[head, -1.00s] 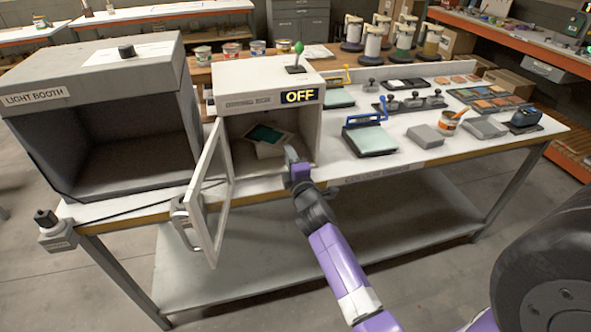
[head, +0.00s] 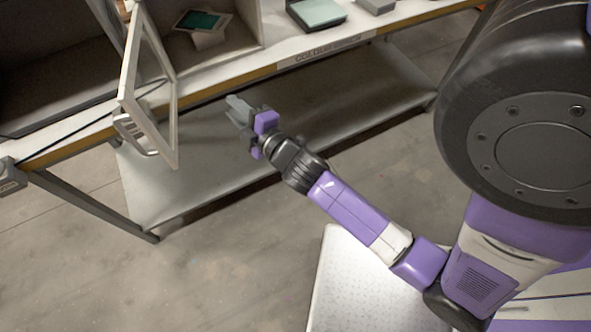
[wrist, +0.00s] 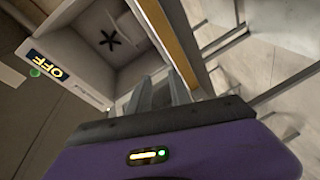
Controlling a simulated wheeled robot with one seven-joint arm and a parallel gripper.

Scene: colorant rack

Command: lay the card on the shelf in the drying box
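The card (head: 199,20), white with a teal patch, is inside the drying box (head: 250,30). It rests tilted on a small pale support (head: 209,40); whether this is the shelf I cannot tell. The box's framed glass door (head: 174,110) stands open toward me on the left. My gripper (head: 232,103) is outside the box, in front of and below the table edge, apart from the card. In the wrist view its two fingers (wrist: 162,88) stand apart with nothing between them. The box interior (wrist: 115,35) shows there, but the card does not.
The open door with its handle (head: 135,135) stands left of my gripper. The table's front edge (head: 230,85) runs between gripper and box, above a lower shelf (head: 180,180). A dark booth (head: 50,75) is left of the box.

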